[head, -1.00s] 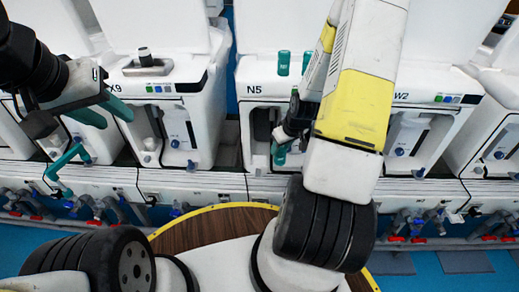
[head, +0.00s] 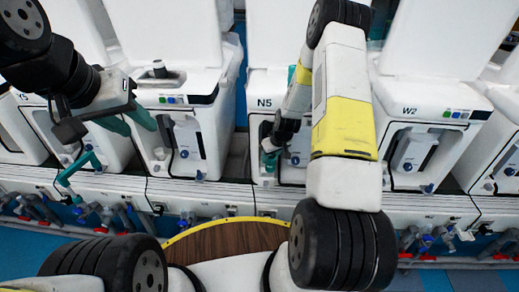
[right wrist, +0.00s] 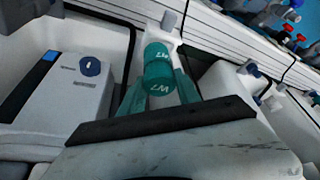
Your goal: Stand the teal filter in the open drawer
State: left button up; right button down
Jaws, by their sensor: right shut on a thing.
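The teal filter (right wrist: 158,72), a short cylinder marked W7, sits between the teal fingers of my right gripper (right wrist: 160,92) in the right wrist view. In the head view my right gripper (head: 274,146) is at the front recess of the N5 unit, with the filter (head: 269,161) low in the opening. A narrow white part with a grey knob (right wrist: 168,20), seemingly the open drawer, shows just beyond the filter. I cannot tell whether the filter touches it. My left gripper (head: 122,118) is open and empty, in front of the unit left of N5.
The N5 unit (head: 266,102) stands between similar white units, with W2 (head: 410,110) to its right. Pipes and valves (head: 105,212) run along the base. A white housing with a blue knob (right wrist: 91,66) flanks the right gripper.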

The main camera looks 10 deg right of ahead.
aim_at(267, 165)
jog(key=shift+x, duration=3.75)
jog(key=shift+s+d+f, duration=0.1)
jog(key=shift+s+f, duration=0.05)
jog(key=shift+f, duration=0.05)
jog(key=c, duration=0.9)
grip_release()
jog(key=shift+o, duration=0.2)
